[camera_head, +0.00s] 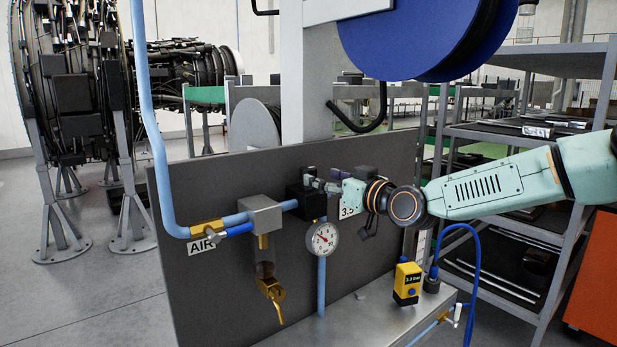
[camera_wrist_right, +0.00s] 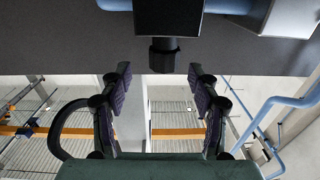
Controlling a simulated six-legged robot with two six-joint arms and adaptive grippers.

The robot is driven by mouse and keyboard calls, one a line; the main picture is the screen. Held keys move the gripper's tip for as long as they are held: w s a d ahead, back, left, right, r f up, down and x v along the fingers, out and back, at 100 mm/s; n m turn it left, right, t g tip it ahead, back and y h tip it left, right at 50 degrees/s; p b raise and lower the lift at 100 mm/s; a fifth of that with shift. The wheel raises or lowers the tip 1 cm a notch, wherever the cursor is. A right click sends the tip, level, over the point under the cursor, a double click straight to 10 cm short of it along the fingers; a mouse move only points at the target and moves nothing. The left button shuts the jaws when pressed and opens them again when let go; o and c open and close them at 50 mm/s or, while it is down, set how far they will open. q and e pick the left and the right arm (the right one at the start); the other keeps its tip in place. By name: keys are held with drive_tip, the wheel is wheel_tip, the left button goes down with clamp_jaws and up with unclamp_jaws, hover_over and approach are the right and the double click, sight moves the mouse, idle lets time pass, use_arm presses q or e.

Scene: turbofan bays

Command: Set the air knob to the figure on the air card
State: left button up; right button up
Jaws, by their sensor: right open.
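The black air regulator (camera_head: 307,203) sits on the dark panel, with the small dark air knob (camera_head: 309,173) on its top. In the right wrist view the knob (camera_wrist_right: 163,56) lies ahead, centred between the open fingers. My right gripper (camera_head: 325,184) reaches in from the right beside the knob. In the right wrist view the gripper (camera_wrist_right: 159,74) is open and empty, with the knob at the line of its tips. The white air card (camera_head: 348,211) shows part of a figure, "3.", the rest hidden by my gripper. The left gripper is not in view.
A round gauge (camera_head: 322,239) with a red needle hangs below the regulator. A metal filter block (camera_head: 262,214) and blue pipes are to its left. A yellow device (camera_head: 407,283) stands on the bench ledge (camera_head: 365,312). A blue hose reel (camera_head: 428,38) hangs above.

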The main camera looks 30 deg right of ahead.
sight(315, 175)
drive_tip(key=w, duration=0.1)
drive_tip(key=w+a, duration=0.1)
drive_tip(key=w, duration=0.1)
drive_tip(key=shift+w+d, duration=0.1)
drive_tip(key=shift+w, duration=0.65)
drive_tip(key=shift+w+a, duration=0.3)
drive_tip(key=shift+w, duration=0.35)
drive_tip(key=shift+s+d, duration=0.1)
drive_tip(key=shift+c, duration=1.3)
drive_tip(key=c, duration=0.9)
